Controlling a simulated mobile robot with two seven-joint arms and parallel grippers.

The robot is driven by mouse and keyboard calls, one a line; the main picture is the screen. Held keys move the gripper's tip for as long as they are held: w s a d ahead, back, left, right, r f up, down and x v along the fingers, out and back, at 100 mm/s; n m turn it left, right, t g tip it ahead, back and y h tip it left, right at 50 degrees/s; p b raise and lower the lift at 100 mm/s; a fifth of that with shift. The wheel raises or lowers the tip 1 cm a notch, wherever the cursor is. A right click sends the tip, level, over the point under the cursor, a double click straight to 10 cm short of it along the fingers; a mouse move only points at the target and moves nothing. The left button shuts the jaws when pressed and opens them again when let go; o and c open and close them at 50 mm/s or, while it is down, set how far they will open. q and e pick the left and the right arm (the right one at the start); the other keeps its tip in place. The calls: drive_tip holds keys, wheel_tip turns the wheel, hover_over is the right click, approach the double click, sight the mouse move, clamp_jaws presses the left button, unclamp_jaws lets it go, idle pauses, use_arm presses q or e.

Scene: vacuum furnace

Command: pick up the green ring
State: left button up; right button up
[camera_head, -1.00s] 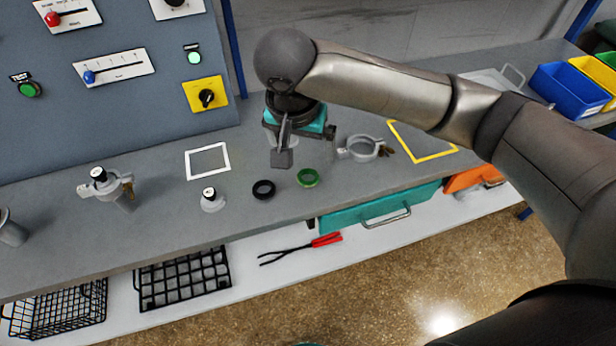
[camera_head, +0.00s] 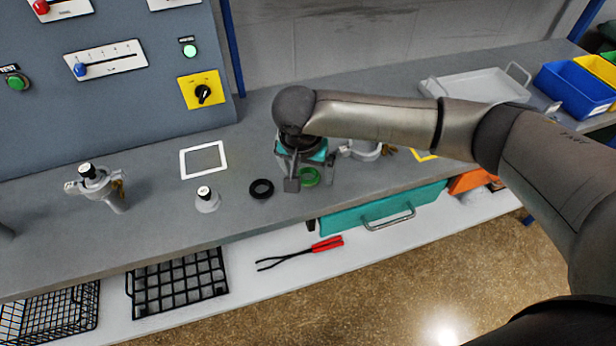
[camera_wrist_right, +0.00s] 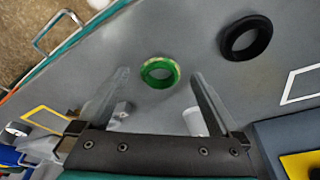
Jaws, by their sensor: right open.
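The green ring (camera_head: 310,177) lies flat on the grey bench near its front edge. My right gripper (camera_head: 309,184) is above the bench at the ring, and one finger stands just left of the ring in the head view. In the right wrist view the green ring (camera_wrist_right: 160,72) lies ahead of and between the two open fingers (camera_wrist_right: 158,78), and nothing is held. I cannot tell the exact height of the fingers above the ring. My left gripper is not in view.
A black ring (camera_head: 261,189) lies left of the green one. A small grey weight-like piece (camera_head: 207,200) stands further left. A teal drawer (camera_head: 383,208) with a handle is under the bench edge.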

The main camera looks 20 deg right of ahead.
drive_tip(key=c, duration=1.4)
drive_tip(key=shift+r, duration=0.15)
